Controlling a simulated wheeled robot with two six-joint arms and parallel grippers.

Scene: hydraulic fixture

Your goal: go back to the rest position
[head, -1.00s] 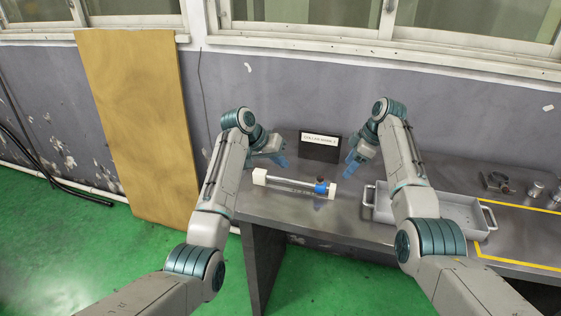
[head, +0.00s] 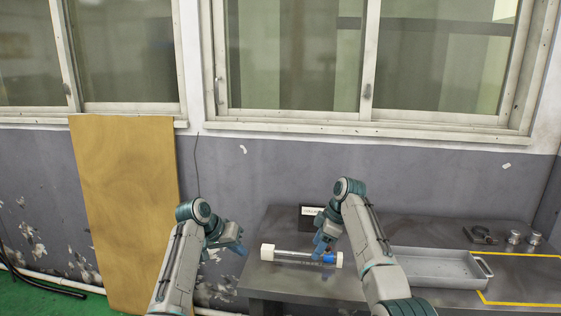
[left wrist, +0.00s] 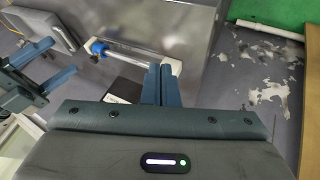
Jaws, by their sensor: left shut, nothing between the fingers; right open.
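The fixture, a clear rod (head: 295,257) with white end blocks, lies on the grey bench; the rod also shows in the left wrist view (left wrist: 130,55). A blue collar (head: 329,258) sits near its right end, and also shows in the left wrist view (left wrist: 98,48). My left gripper (head: 241,249) is shut and empty, left of the fixture's left block; its fingers are together in the left wrist view (left wrist: 158,84). My right gripper (head: 321,245) is open, appearing just behind or above the collar; whether it touches is unclear. It also shows in the left wrist view (left wrist: 45,65).
A grey tray (head: 440,280) with handles stands on the bench, right of my right arm. Several metal parts (head: 513,237) sit at the back right beside yellow tape lines. A dark sign (head: 307,212) stands behind the fixture, partly hidden. A wooden board (head: 125,210) leans on the wall.

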